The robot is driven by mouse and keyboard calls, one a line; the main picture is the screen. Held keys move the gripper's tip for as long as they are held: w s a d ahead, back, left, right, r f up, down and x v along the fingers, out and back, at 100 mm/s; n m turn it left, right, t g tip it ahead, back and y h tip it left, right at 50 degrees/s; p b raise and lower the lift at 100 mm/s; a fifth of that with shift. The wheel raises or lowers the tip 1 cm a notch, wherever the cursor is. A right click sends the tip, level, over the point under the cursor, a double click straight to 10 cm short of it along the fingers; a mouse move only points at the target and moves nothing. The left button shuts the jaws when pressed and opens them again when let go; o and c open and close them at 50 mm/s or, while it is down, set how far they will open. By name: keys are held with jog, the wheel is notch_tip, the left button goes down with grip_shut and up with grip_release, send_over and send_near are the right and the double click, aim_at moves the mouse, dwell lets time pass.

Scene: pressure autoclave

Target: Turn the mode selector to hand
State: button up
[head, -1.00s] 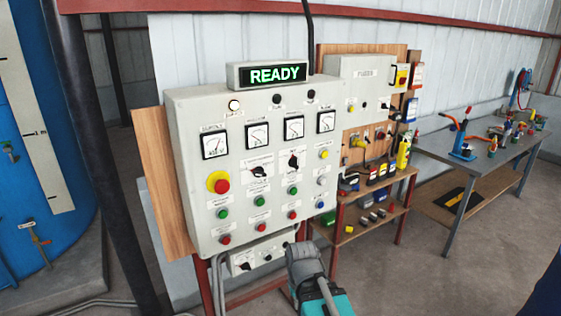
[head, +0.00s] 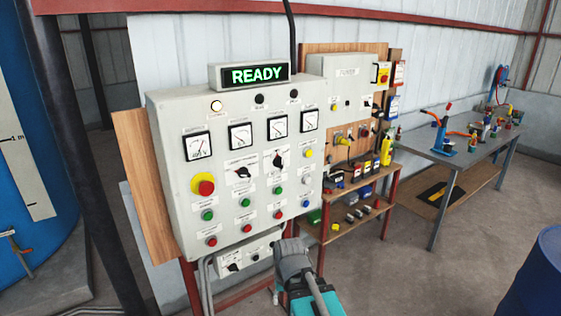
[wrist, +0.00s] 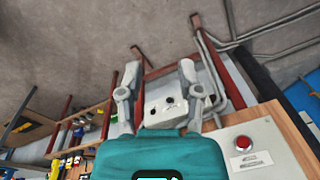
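The grey control panel (head: 165,125) carries two black rotary selectors in its middle, a left one (head: 242,174) and a right one (head: 278,160). A small box (head: 222,268) below the panel has more dark knobs. The labels are too small to read, so I cannot tell which knob is the mode selector. In the wrist view my gripper (wrist: 159,76) has its two grey fingers spread, with nothing between them. The small box (wrist: 165,118) shows beyond the fingers, apart from them. In the head view my arm is low, below the panel, and the fingertips are not clear.
A lit READY sign (head: 257,75) tops the panel. A red-yellow emergency button (head: 205,186) and several push buttons surround the selectors. A shelf (head: 345,190) with small items and a workbench (head: 475,145) stand right. A blue barrel (head: 545,275) is at lower right; floor between is clear.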

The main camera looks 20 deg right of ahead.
jog(key=w+a+r+m+t+y+p, duration=0.25)
jog(key=w+r+m+y, duration=0.2)
jog(key=w, duration=0.35)
jog(key=m+t+y+p, duration=0.1)
jog(key=m+t+p, duration=0.2)
jog(key=m+t, duration=1.75)
send_near(282, 159)
jog(key=s+d+r+m+g, duration=0.2)
jog(key=s+r+m+g, duration=0.2)
jog(key=r+m+g, duration=0.15)
jog(key=shift+w+d+f+m+g, duration=0.1)
jog(key=shift+d+f+m+g, duration=0.15)
jog(key=shift+f+g, duration=0.15)
jog(key=shift+w+a, duration=0.1)
jog(key=x, duration=1.3)
jog(key=shift+w+a, duration=0.15)
jog(key=shift+w, duration=0.15)
jog(key=shift+s, duration=0.1)
grip_shut()
